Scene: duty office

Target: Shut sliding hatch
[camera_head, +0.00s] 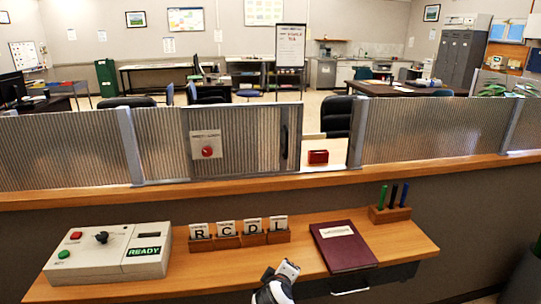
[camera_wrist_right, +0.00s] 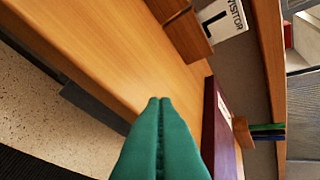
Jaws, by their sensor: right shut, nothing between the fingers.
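The sliding hatch (camera_head: 240,138) is a ribbed grey panel in the counter screen, with a dark vertical handle (camera_head: 284,149) near its right edge. To its right is an open gap (camera_head: 326,146), through which a red box on the ledge shows, so the hatch stands partly open. My right gripper (camera_head: 286,270) is low over the front edge of the desk shelf, well below and in front of the hatch. In the right wrist view its green fingers (camera_wrist_right: 160,105) are together and empty. The hatch handle is not clearly visible there. My left gripper is not in view.
The wooden shelf (camera_head: 221,264) holds a control box (camera_head: 110,254), card holders (camera_head: 238,240), a maroon book (camera_head: 343,247) just right of my gripper, and a pen block (camera_head: 389,214). A wooden ledge (camera_head: 230,186) runs below the screen. A red box (camera_head: 318,157) sits at the gap.

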